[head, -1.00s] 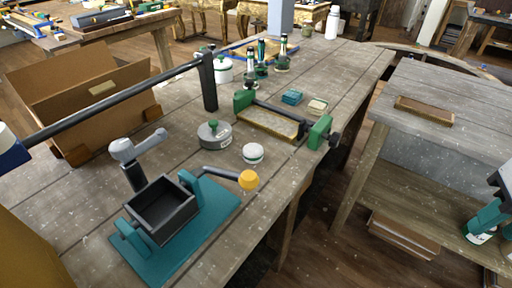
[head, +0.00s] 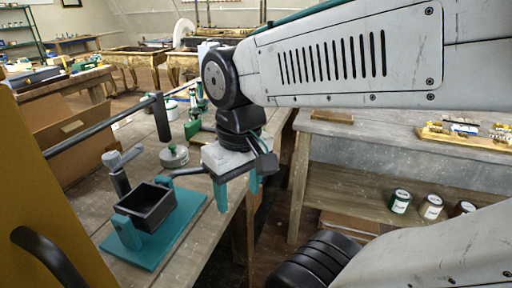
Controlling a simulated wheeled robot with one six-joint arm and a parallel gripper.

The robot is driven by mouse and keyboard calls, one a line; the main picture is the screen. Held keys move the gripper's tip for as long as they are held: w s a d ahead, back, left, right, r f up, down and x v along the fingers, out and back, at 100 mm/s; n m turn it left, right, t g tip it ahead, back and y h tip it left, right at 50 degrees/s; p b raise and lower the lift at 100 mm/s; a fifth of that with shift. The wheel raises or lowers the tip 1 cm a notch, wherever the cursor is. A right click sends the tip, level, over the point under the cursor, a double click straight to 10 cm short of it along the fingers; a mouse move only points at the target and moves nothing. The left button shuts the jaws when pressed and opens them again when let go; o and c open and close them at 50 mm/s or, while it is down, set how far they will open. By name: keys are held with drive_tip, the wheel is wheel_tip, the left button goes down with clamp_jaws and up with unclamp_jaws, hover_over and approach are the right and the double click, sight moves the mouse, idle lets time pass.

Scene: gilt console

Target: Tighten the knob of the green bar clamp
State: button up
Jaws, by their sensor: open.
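The green bar clamp lies on the wooden workbench (head: 85,207). Only one green end of the clamp (head: 193,130) shows in the head view, left of my arm's wrist. Its bar, its other end and its knob are hidden behind my arm. My gripper (head: 238,197) points down with two teal fingers spread apart and nothing seen between them. It is at the right edge of the workbench, in front of and to the right of the visible clamp end in the picture.
A dark open box on a teal base (head: 150,205) stands at the bench's near side. A grey round weight (head: 174,157) and a black post (head: 161,118) stand beyond it. A yellow panel (head: 35,190) fills the left edge. Right, a grey bench (head: 370,140) has jars (head: 400,201) below.

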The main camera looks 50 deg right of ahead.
drive_tip(key=w+d+f+m+t+y, duration=0.25)
drive_tip(key=w+d+f+y, duration=0.2)
drive_tip(key=d, duration=0.45)
drive_tip(key=w+d+f+m+t+y, duration=0.1)
drive_tip(key=w+d+f+m+y, duration=0.2)
drive_tip(key=d+f+y, duration=0.45)
drive_tip(key=w+d+n+t+h, duration=0.3)
drive_tip(key=d+n+t+h, duration=0.35)
drive_tip(key=d+t, duration=1)
drive_tip(key=w+n+g+y, duration=0.1)
drive_tip(key=w+g, duration=0.3)
drive_tip(key=w, duration=0.3)
drive_tip(key=shift+d+n, duration=0.15)
drive_tip(key=shift+n, duration=0.15)
drive_tip(key=c, duration=1)
